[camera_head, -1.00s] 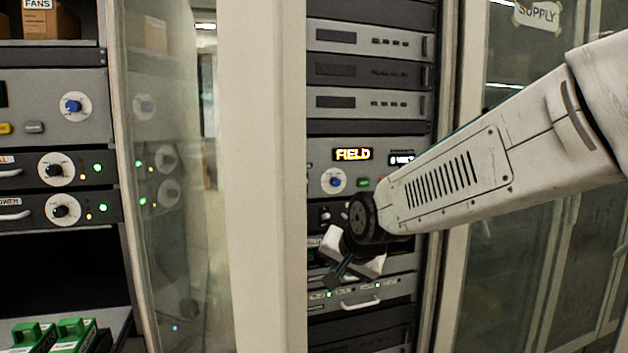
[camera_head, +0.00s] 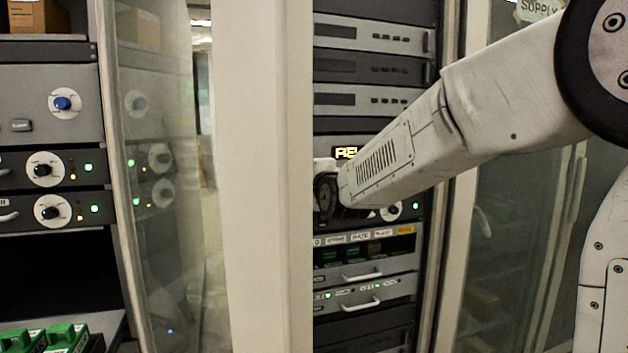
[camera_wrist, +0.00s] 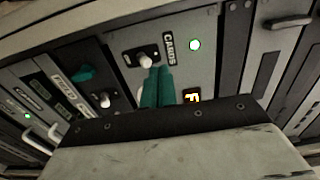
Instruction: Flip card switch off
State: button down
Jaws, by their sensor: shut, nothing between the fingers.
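In the wrist view a toggle switch (camera_wrist: 146,62) with a pale lever sits on a dark plate beside a label reading CARDS (camera_wrist: 168,45). A green-white light (camera_wrist: 195,45) glows on the other side of the label. My gripper (camera_wrist: 158,72) has its teal fingers together, with the tips right beside the lever. I cannot tell whether they touch it. In the head view my arm covers the switch and the fingers; only the wrist (camera_head: 325,190) shows against the rack.
A second toggle (camera_wrist: 104,100) and a teal part (camera_wrist: 85,73) are close by on the panel. An amber display (camera_wrist: 192,95) is partly hidden by my gripper. In the head view, a cabinet post (camera_head: 262,180) stands just left of my wrist; a glass door (camera_head: 160,180) is beyond it.

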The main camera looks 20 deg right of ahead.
jog(key=shift+w, duration=2.6)
jog(key=shift+f, duration=0.75)
jog(key=s+r, duration=0.1)
jog(key=s, duration=0.7)
